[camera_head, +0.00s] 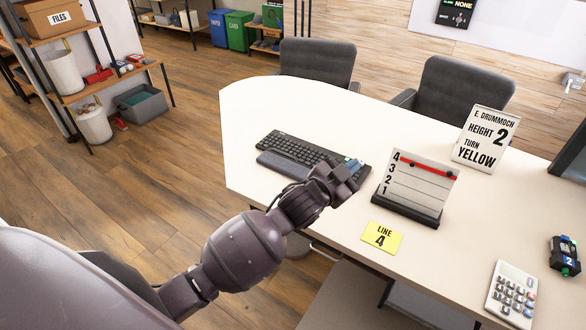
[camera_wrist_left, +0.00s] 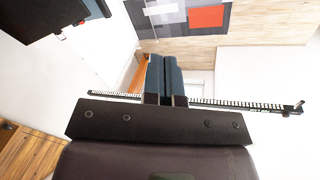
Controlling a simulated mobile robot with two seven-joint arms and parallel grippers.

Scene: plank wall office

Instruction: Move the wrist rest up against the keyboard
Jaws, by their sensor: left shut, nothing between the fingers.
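The black keyboard (camera_head: 290,145) lies on the white desk, angled from upper left to lower right. The dark grey-blue wrist rest (camera_head: 281,165) lies along its near side. I cannot tell whether a narrow gap separates them, and the wrist rest's right end is hidden by my arm. My left gripper (camera_head: 354,163) is over the keyboard's right end, hiding part of it. Its two blue-grey fingers are together and empty in the left wrist view (camera_wrist_left: 163,62). Neither the keyboard nor the wrist rest can be clearly made out there. My right gripper is not in view.
A stand with numbered lines (camera_head: 418,185) is close right of my left gripper. A yellow card (camera_head: 382,237) lies in front of it. A sign (camera_head: 485,139), calculator (camera_head: 512,294) and dark device (camera_head: 565,256) are farther right. The desk left of the keyboard is clear.

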